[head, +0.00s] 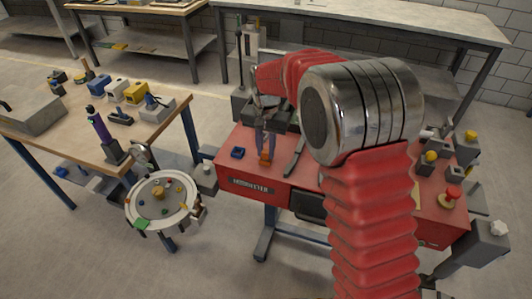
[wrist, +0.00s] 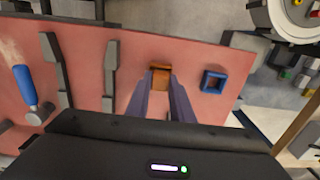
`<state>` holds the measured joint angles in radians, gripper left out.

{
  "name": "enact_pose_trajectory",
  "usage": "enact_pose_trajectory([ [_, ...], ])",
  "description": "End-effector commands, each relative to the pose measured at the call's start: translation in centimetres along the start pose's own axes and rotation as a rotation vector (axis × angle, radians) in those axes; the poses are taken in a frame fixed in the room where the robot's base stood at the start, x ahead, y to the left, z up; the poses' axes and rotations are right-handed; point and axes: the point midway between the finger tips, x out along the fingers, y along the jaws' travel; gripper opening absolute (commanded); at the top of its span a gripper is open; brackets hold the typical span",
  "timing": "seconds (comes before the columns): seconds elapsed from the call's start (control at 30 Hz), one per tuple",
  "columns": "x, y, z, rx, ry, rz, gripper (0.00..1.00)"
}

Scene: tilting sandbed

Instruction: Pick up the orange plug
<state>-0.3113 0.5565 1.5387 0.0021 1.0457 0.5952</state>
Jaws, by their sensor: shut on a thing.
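The orange plug (head: 265,158) is at the front of the red bench top, between my fingertips. In the wrist view the orange plug (wrist: 160,76) shows as a small block just at the ends of the two purple-grey fingers. My gripper (head: 265,151) reaches down from above and is shut on the plug; its fingertips (wrist: 159,82) lie on either side of it. I cannot tell whether the plug is clear of the bench top.
A blue square socket (head: 237,153) sits left of the plug; it also shows in the wrist view (wrist: 213,81). A dark grey bar (head: 294,158) lies to the right. A round tray (head: 146,208) stands left of the red bench (head: 255,181). A blue-handled tool (wrist: 25,87) lies farther off.

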Motion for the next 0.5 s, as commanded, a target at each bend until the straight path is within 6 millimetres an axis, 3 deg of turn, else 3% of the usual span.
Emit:
enact_pose_trajectory([
  [0.27,-2.1,0.0,-0.1,0.000,0.003,-0.001,0.00],
  [0.5,-6.2,-0.1,-0.1,0.001,0.004,-0.001,0.00],
])
